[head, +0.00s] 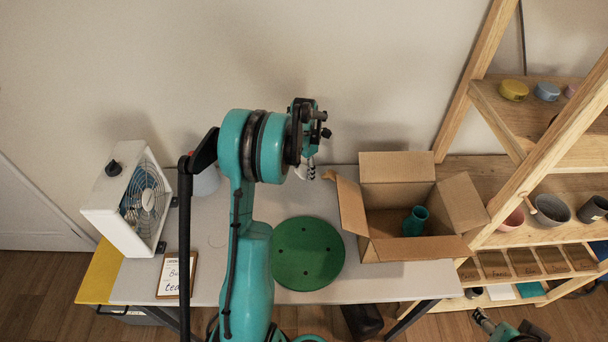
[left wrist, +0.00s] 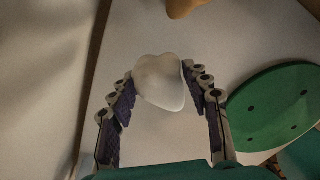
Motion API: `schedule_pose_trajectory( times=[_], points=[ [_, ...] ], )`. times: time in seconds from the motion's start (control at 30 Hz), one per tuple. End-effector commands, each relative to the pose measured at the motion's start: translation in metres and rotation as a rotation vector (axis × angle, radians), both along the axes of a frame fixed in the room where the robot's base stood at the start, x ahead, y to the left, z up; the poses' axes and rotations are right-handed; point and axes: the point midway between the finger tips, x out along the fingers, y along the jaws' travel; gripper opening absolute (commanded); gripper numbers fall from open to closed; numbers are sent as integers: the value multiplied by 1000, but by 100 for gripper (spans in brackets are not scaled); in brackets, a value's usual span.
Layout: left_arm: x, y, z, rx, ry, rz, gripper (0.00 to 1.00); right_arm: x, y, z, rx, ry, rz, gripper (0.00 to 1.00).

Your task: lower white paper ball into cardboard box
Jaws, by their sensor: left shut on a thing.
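My left gripper (head: 308,168) is above the back of the table, left of the cardboard box, mostly hidden behind its own wrist. In the left wrist view my left gripper (left wrist: 162,88) is shut on the white paper ball (left wrist: 160,82), which sits between its fingertips. Only a little of the white paper ball (head: 299,171) shows in the head view. The cardboard box (head: 390,169) stands open on the table's right side, flaps spread. A teal vase-like piece (head: 415,221) is inside it. A part of my right arm (head: 510,330) shows at the lower right; its jaws are unclear.
A green round disc (head: 307,254) lies on the grey table (head: 225,240) in front of the box's left flap. A white fan (head: 137,205) and a framed sign (head: 177,275) are at the left. A wooden shelf (head: 545,160) with pots stands close on the box's right.

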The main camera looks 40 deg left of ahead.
Motion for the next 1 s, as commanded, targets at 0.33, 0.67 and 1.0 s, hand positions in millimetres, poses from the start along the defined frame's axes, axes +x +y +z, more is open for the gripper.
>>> schedule_pose_trajectory(
  times=[0.33, 0.67, 1.0],
  points=[
    [0, -2, 65, 0, 0, -1, 36, 0, 0, 26, 0, 0, 0, 61],
    [-4, -44, 101, 0, 0, -4, 36, 0, 0, 49, 0, 0, 0, 61],
    [-9, -106, 137, 0, 0, -4, 36, 0, 0, 74, 0, 0, 0, 61]
  ],
)
